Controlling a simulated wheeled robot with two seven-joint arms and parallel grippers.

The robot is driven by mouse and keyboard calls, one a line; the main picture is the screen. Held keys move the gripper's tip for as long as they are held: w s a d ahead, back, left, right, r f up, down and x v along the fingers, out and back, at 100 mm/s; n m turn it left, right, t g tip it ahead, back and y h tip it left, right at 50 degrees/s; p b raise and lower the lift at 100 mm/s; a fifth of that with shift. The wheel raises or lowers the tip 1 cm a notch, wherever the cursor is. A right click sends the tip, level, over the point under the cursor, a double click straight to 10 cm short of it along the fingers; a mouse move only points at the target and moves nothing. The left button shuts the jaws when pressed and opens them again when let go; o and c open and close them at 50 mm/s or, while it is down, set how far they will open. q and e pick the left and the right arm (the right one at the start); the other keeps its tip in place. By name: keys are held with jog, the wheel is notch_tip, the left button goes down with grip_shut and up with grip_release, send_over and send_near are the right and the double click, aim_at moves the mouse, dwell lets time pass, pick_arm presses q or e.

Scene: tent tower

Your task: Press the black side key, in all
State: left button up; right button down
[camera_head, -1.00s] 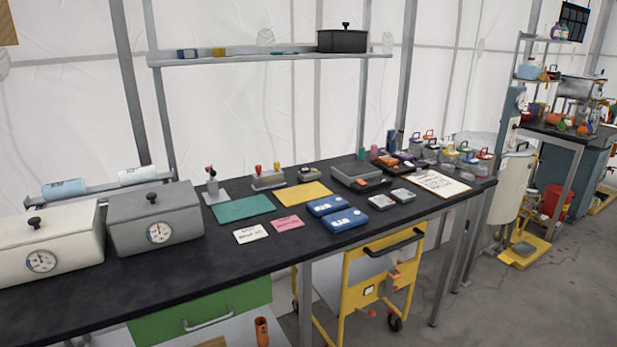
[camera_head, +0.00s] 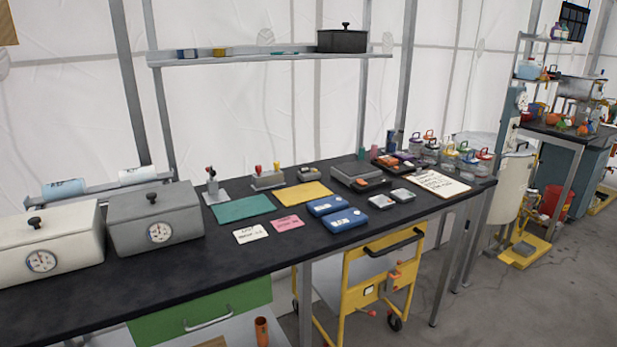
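I cannot make out a black side key on any object at this distance. Two blue boxes with pale labels or displays lie on the dark bench, a rear one (camera_head: 327,206) and a front one (camera_head: 345,220). Two small grey devices with pale tops lie to their right, one (camera_head: 381,201) left of the other (camera_head: 402,195). A grey box with a dial (camera_head: 155,219) and a cream box with a dial (camera_head: 50,245) stand at the left, each with a black lid knob. Neither of my grippers is in view.
The dark bench (camera_head: 255,270) has bare room along its front edge. Green (camera_head: 244,209) and yellow (camera_head: 303,194) mats lie mid-bench, with a clipboard (camera_head: 437,183) and several jars at the right. A yellow cart (camera_head: 385,270) stands under the bench. A shelf (camera_head: 270,58) hangs above.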

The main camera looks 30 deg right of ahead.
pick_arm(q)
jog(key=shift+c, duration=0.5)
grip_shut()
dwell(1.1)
